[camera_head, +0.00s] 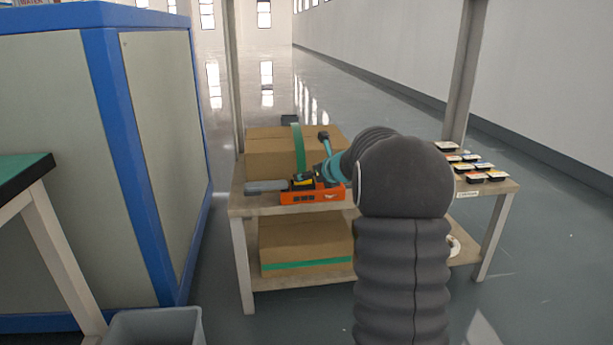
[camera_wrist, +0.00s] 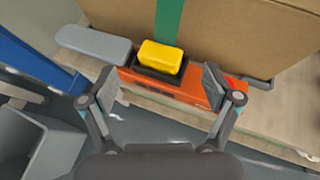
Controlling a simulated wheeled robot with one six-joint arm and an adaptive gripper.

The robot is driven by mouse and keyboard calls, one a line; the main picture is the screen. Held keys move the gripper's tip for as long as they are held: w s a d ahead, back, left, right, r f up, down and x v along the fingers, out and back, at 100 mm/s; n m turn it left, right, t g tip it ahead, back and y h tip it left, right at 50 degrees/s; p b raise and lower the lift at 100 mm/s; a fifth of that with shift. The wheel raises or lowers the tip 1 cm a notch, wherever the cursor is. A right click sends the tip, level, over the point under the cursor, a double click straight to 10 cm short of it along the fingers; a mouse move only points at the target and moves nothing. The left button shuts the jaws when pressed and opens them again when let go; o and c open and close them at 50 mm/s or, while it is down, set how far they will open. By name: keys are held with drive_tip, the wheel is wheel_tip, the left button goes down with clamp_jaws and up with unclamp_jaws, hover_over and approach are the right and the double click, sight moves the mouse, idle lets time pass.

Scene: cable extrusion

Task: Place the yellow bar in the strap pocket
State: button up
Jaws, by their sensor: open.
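A yellow bar (camera_wrist: 160,57) sits on a dark recessed seat (camera_wrist: 148,76) at the top of an orange tool body (camera_wrist: 185,92). I cannot tell how deep it sits. The orange tool body (camera_head: 312,196) also shows in the head view, on the shelf's top board, with the bar mostly hidden by my gripper. My gripper (camera_wrist: 160,76) is open and empty. In the wrist view its two fingers stand apart, one to the left and one to the right of the bar, apart from it. I cannot identify a strap pocket for certain.
A grey handle-like piece (camera_wrist: 95,44) lies left of the orange body. A cardboard box with a green strap (camera_head: 270,156) stands behind it; another box (camera_head: 305,248) is on the lower shelf. Several small packs (camera_head: 480,165) lie at right. A grey bin (camera_head: 158,327) stands front left.

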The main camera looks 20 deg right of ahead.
drive_tip(key=a+v, duration=0.1)
drive_tip(key=v, duration=0.6)
drive_tip(key=s+a+r+n+g+y, duration=0.2)
drive_tip(key=s+a+n+g, duration=0.2)
drive_tip(key=s+a+n, duration=1.5)
drive_tip(key=s+a+f+n+g+h, duration=0.1)
drive_tip(key=s+a+f+n, duration=0.1)
drive_tip(key=s+n, duration=0.6)
drive_tip(key=s+a+f+n+g+h, duration=0.1)
drive_tip(key=s+f+n+h, duration=0.1)
drive_tip(key=s+f+n, duration=0.2)
drive_tip(key=s+n, duration=0.3)
drive_tip(key=s, duration=0.5)
drive_tip(key=shift+s+a+n+g+p, duration=0.3)
drive_tip(key=shift+a+n, duration=0.05)
drive_tip(key=shift+n, duration=0.05)
drive_tip(key=shift+f, duration=0.1)
